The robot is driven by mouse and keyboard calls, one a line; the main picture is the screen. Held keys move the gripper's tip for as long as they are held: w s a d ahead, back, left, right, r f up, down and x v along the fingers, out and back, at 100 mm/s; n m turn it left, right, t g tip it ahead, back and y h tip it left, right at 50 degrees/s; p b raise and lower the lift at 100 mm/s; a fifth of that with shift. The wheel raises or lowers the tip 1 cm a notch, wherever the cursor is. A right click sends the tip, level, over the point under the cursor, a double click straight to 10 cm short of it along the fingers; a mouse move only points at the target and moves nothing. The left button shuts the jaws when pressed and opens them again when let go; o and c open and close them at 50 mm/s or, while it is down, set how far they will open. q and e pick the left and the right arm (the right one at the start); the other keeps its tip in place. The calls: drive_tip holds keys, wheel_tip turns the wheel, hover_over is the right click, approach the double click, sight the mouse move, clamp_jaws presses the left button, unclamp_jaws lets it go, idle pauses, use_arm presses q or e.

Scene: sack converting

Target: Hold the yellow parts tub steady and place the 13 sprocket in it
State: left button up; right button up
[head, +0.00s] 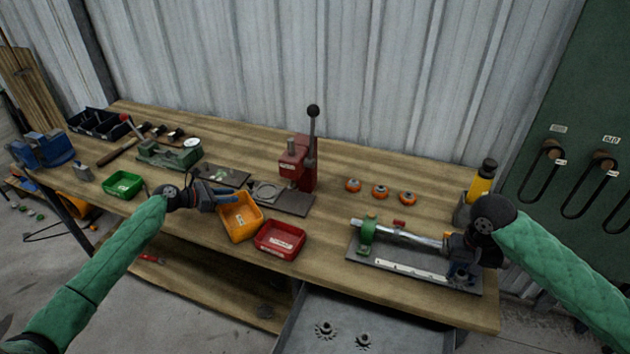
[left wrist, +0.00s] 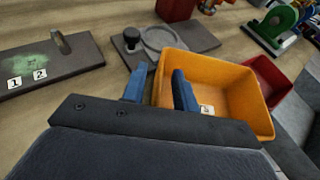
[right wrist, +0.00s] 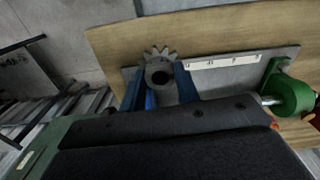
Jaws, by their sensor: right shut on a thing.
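The yellow parts tub (head: 241,226) stands at the table's front edge, left of a red tub; it also shows in the left wrist view (left wrist: 235,88). My right gripper (head: 462,268) is at the right end of a shaft fixture. In the right wrist view it (right wrist: 161,86) is shut on a grey toothed sprocket (right wrist: 159,54). No number can be read on the sprocket.
The red tub (head: 280,239) and a red lever press (head: 297,163) stand between my grippers. The shaft fixture (head: 402,238) lies at the right, with several orange-topped parts (head: 380,192) behind it. A grey tray (head: 400,325) below the table holds more sprockets.

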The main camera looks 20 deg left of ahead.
use_arm(q)
drive_tip(key=shift+w+d+f, duration=0.25)
drive_tip(key=shift+w+d, duration=0.15)
use_arm(e)
drive_tip(key=shift+r, duration=0.3)
